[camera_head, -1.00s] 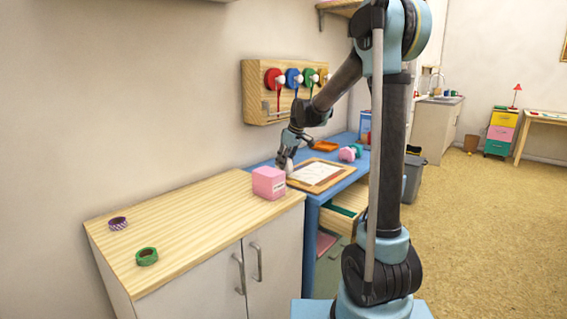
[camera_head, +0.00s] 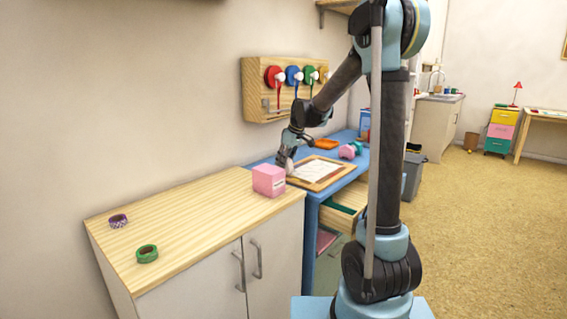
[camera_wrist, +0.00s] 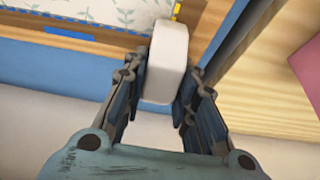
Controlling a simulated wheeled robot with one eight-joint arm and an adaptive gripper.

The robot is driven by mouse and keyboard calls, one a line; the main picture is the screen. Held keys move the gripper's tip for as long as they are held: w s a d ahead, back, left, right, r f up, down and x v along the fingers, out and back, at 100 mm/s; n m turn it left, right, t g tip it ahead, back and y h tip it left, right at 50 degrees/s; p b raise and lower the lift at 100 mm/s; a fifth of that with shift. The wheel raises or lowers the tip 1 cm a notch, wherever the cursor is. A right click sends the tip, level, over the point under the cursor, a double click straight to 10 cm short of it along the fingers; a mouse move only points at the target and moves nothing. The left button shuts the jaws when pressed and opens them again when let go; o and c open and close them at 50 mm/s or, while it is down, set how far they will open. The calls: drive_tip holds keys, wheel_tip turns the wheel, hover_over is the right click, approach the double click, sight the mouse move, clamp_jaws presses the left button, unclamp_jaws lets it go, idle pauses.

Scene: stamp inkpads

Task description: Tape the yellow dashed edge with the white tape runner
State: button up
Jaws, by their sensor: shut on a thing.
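My gripper (camera_wrist: 160,98) is shut on the white tape runner (camera_wrist: 166,62), a rounded white block held between its two dark fingers in the wrist view. In the head view my gripper (camera_head: 287,157) is at the near left end of the wooden board (camera_head: 309,187). The leaf-patterned paper (camera_wrist: 90,12) lies on that board. A short piece of the yellow dashed edge (camera_wrist: 177,9) shows right by the runner's far end. The runner hides part of the board and paper border. I cannot tell whether the runner touches the paper.
A pink box (camera_head: 269,181) stands on the wooden cabinet top near my gripper. The blue table (camera_head: 352,174) carries an orange tray (camera_head: 326,144) and pink and green items (camera_head: 350,151). A drawer (camera_head: 345,212) is open below. Tape rolls (camera_head: 147,254) lie on the cabinet.

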sight(291, 165)
drive_tip(key=shift+s+d, duration=1.3)
drive_tip(key=shift+d, duration=0.25)
drive_tip(key=shift+s+d, duration=0.65)
drive_tip(key=shift+d, duration=0.15)
drive_tip(key=shift+s+d, duration=0.6)
drive_tip(key=shift+d, duration=0.2)
drive_tip(key=shift+s+d, duration=0.1)
drive_tip(key=shift+s+d, duration=0.6)
drive_tip(key=shift+d, duration=0.15)
drive_tip(key=shift+s+d, duration=0.55)
drive_tip(key=shift+d, duration=0.2)
drive_tip(key=shift+s+d, duration=1.2)
drive_tip(key=shift+d, duration=0.3)
